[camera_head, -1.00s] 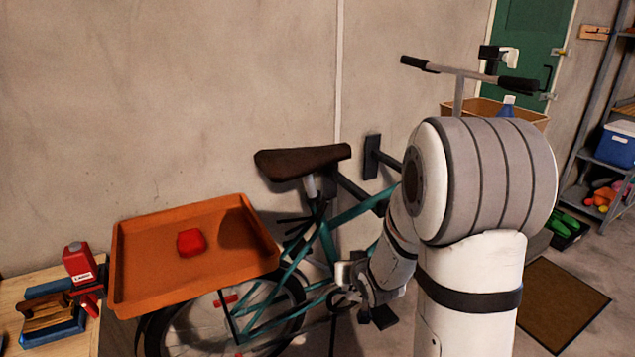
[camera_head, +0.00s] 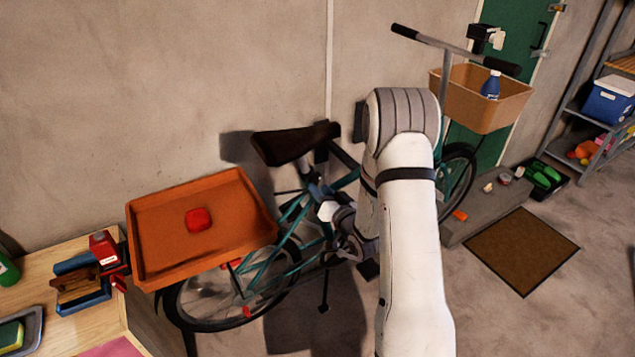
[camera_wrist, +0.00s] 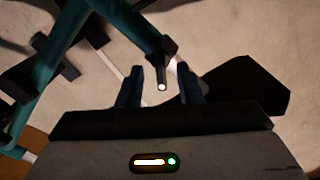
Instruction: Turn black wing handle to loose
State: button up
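The teal bicycle (camera_head: 278,262) stands against the wall behind my arm. My gripper (camera_wrist: 160,80) is open in the wrist view, its two dark fingers apart. A short dark part with a pale round tip (camera_wrist: 162,74) shows between the fingers, at the lower end of a teal frame tube (camera_wrist: 128,24); I cannot tell whether it is the black wing handle. I see no contact between it and the fingers. In the head view my gripper is beside the frame below the saddle (camera_head: 295,145), and my forearm hides part of the bicycle. No wing handle is clearly visible there.
An orange tray (camera_head: 150,222) holding a red object (camera_head: 198,219) sits over the rear wheel. A wooden bench (camera_head: 85,322) is at the lower left. A basket with a blue bottle (camera_head: 490,86) hangs by the handlebar. A brown mat (camera_head: 522,252) lies on clear floor.

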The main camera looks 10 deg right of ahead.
aim_at(314, 182)
jog(key=shift+x, duration=1.2)
grip_shut()
